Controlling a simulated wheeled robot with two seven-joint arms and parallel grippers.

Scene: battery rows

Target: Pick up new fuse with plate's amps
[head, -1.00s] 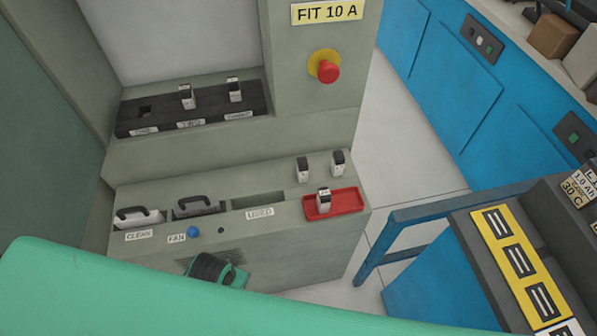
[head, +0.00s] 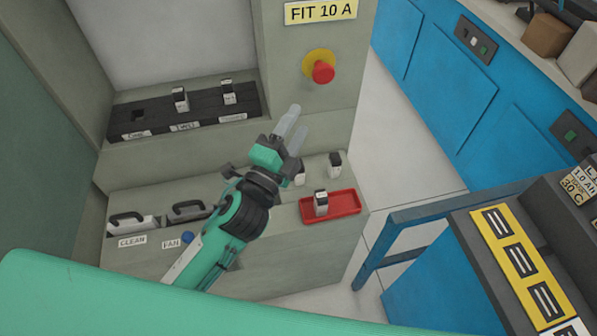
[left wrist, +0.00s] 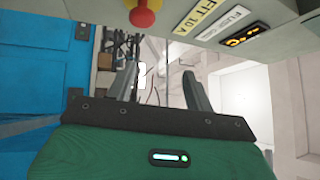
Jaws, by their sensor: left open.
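The yellow plate (head: 321,12) reads "FIT 10 A"; it also shows in the left wrist view (left wrist: 198,17). One black-and-white fuse (head: 321,203) stands in a red tray (head: 345,207) on the ledge. Two more fuses stand behind it: one (head: 335,165) is clear, the other (head: 299,177) is partly hidden by my left gripper. Their amp marks are too small to read. My left gripper (head: 292,132) is open and empty, above the ledge and left of the tray. Its fingers also show in the left wrist view (left wrist: 160,88). My right gripper is not in view.
A black fuse block (head: 155,122) holds two fuses (head: 180,99) (head: 228,92). A red stop button (head: 323,72) is on the panel right of it. Two dark-handled items (head: 130,222) (head: 188,210) sit at the ledge's left. A blue bench rail (head: 420,213) stands to the right.

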